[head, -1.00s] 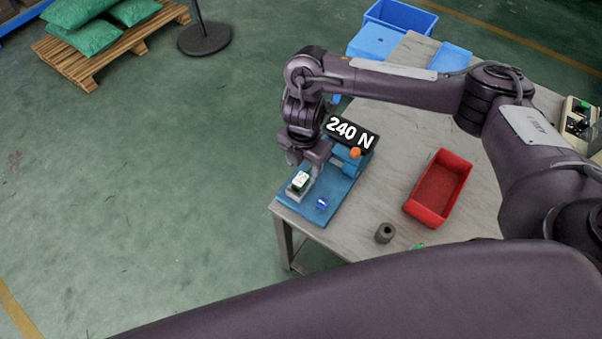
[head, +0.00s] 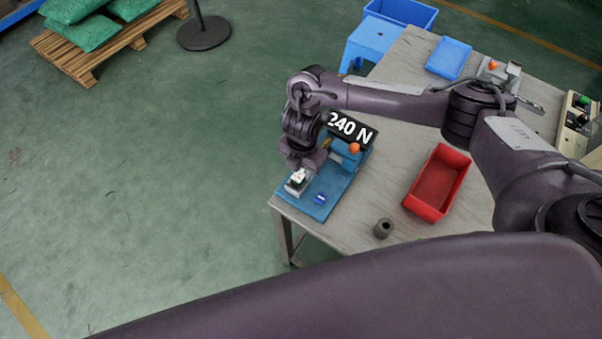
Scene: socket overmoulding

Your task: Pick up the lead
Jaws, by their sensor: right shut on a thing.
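My right gripper (head: 299,169) points down over the front-left end of a blue fixture (head: 314,204) at the table's corner. It is shut on a small white and dark green piece (head: 298,178), which looks like the lead. The piece is at a grey metal block (head: 293,189) on the fixture; I cannot tell whether it still touches the block. The fingers and wrist partly hide it. A small blue and white part (head: 320,198) lies on the fixture's blue plate, right of the block. My left gripper is not in view.
The fixture has an orange knob (head: 354,148) and a "240 N" sign (head: 349,128). A blue tray (head: 449,58) and a control box (head: 576,118) are farther back.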

